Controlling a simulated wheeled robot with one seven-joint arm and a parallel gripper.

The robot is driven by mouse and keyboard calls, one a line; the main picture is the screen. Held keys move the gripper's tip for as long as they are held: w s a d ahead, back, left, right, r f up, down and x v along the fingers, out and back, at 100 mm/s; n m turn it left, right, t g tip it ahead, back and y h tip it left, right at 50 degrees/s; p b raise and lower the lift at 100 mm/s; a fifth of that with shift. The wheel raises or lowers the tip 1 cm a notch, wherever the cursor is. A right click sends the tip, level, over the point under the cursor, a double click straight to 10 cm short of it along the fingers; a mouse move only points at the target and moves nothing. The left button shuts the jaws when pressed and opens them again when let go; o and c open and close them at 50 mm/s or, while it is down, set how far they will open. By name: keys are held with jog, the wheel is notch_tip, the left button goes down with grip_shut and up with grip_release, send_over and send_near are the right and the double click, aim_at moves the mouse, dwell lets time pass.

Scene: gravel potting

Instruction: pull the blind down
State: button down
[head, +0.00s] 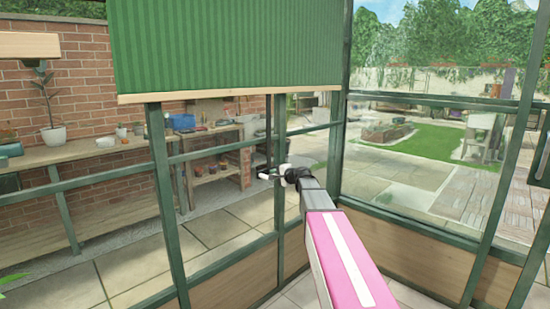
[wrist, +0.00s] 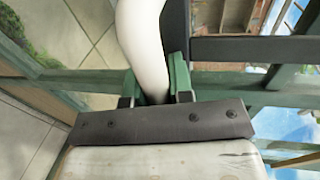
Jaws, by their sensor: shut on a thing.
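The green ribbed blind (head: 230,45) hangs over the upper part of the glazed wall in the head view. Its pale wooden bottom bar (head: 200,97) is level with the upper panes, and the glazing below is uncovered. My gripper (head: 268,175) is below the bar's right half, at the end of my pink and grey arm. In the wrist view its green-padded fingers (wrist: 153,88) are shut on a smooth, curved white piece (wrist: 143,40). I cannot tell how this white piece joins the blind; its lower end is hidden between the fingers.
Green window posts (head: 165,190) and rails stand close around my gripper. Beyond the glass are a wooden bench (head: 90,152) with a potted plant (head: 55,135), a brick wall (head: 90,75) and a paved yard with a lawn (head: 432,145). A dark upright strip (head: 268,125) shows above my gripper.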

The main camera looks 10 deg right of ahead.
notch_tip(320, 180, down, 19)
dwell(0.4)
jog(key=c, duration=1)
grip_release()
jog(key=shift+f, duration=0.15)
jog(key=v, duration=1.1)
jog(key=shift+w, duration=0.1)
